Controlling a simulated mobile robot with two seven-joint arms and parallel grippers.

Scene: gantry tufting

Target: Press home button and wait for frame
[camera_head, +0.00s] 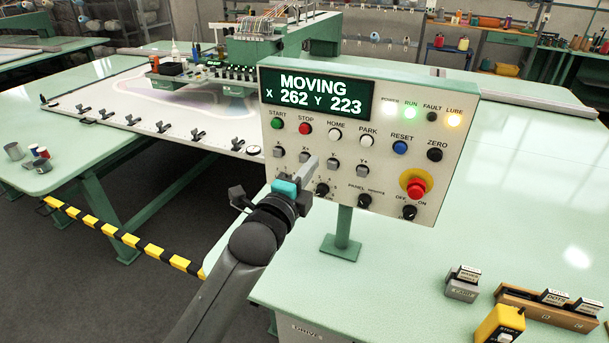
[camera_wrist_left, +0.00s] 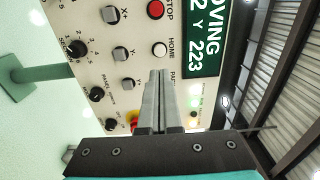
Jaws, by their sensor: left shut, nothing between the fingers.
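The white control panel (camera_head: 300,150) stands on a green post and faces me. Its HOME button (camera_head: 335,134) is a round white button under its label; it also shows in the left wrist view (camera_wrist_left: 159,49). The display (camera_head: 317,95) reads MOVING, X 262 Y 223. My left gripper (camera_head: 311,163) is shut and empty, its fingers pointing at the panel, below and left of the HOME button. In the left wrist view its fingertips (camera_wrist_left: 158,73) appear just short of the button; I cannot tell the exact gap. The tufting frame (camera_head: 150,85) lies under the green gantry (camera_head: 265,45).
The START (camera_head: 277,123), STOP (camera_head: 305,128) and PARK (camera_head: 368,140) buttons sit close to HOME. A red emergency button (camera_head: 416,187) is lower right. RUN and LUBE lamps glow. A yellow pendant (camera_head: 499,325) and small boxes lie on the table at the lower right.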

